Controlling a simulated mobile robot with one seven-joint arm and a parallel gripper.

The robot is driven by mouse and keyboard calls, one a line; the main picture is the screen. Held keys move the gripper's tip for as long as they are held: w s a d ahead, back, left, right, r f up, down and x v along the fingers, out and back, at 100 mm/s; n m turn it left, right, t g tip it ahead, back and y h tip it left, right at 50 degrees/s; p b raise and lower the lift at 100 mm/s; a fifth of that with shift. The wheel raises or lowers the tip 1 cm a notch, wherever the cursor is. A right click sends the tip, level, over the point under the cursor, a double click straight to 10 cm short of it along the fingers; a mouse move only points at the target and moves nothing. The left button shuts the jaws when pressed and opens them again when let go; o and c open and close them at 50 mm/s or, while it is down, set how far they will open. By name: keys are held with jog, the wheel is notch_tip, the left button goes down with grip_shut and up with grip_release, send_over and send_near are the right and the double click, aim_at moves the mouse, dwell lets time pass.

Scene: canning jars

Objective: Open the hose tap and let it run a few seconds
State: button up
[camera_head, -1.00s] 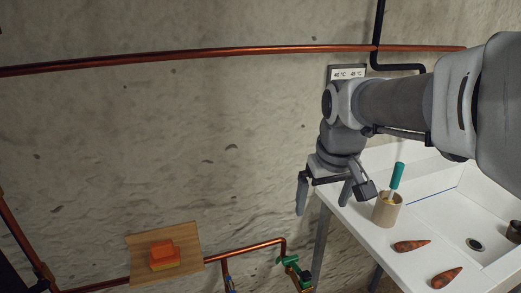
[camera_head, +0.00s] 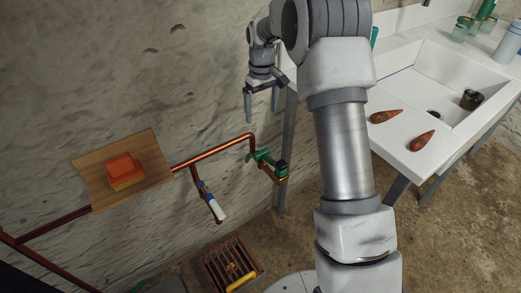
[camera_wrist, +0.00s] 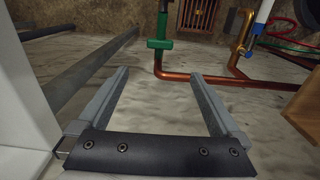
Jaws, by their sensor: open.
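A green tap (camera_head: 265,160) with a dark part at its outer end sits at the end of the copper wall pipe. A second valve, with blue and white parts (camera_head: 213,205), hangs from a lower branch to its left. Which one is the hose tap I cannot tell for sure. In the wrist view the green tap (camera_wrist: 157,43) is beyond my fingertips, left of the blue-and-white valve (camera_wrist: 263,14). My gripper (camera_head: 262,113) is open and empty, pointing down above the green tap and apart from it. It also shows in the wrist view (camera_wrist: 162,76).
A floor grate (camera_head: 215,275) lies below. The white sink counter (camera_head: 393,145) with two carrot-like things stands right. A coiled hose (camera_wrist: 285,42) shows at right in the wrist view.

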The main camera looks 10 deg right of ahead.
aim_at(262, 152)
notch_tip(262, 152, down, 17)
jog(key=b, duration=0.4)
jog(key=shift+f, duration=0.15)
jog(key=c, duration=1.2)
